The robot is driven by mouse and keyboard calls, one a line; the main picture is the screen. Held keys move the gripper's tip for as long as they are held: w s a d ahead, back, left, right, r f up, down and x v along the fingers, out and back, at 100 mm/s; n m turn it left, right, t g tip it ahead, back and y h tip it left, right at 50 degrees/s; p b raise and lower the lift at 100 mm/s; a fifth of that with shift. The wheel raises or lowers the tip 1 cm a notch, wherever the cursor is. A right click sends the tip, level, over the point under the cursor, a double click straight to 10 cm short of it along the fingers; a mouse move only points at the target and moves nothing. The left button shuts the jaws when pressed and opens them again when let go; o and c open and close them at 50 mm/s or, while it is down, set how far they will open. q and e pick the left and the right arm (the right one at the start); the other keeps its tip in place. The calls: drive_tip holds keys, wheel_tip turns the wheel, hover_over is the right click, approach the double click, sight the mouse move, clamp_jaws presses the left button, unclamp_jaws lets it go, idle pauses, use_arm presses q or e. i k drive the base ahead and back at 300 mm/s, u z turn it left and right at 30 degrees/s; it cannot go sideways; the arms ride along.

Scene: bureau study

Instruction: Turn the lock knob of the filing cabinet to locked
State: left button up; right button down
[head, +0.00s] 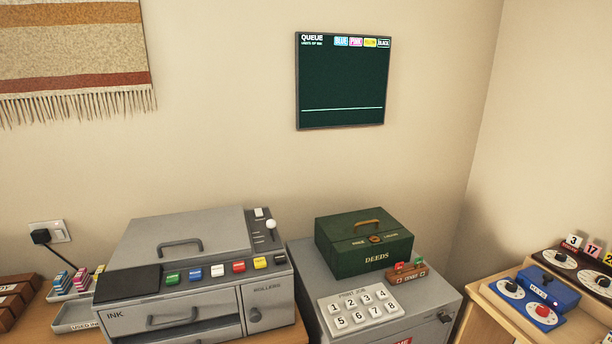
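The grey filing cabinet (440,294) stands at the lower centre, seen from above, with its lower part cut off by the frame's bottom edge. A small dark knob (445,317) sits near its front right corner and looks like the lock knob. It is too small to tell which way it points. Part of a red label (402,341) shows at the bottom edge. Neither of my grippers is in view.
On the cabinet are a green DEEDS box (364,246), a numbered white panel (360,310) and a small brown holder (407,275). A grey printer (187,275) stands left. A wooden desk (476,322) with dials and a blue KEYS box (547,288) is right.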

sight(446, 319)
drive_tip(key=k, duration=1.2)
drive_tip(key=z, duration=1.15)
drive_tip(key=i, duration=0.95)
drive_tip(key=z, duration=0.7)
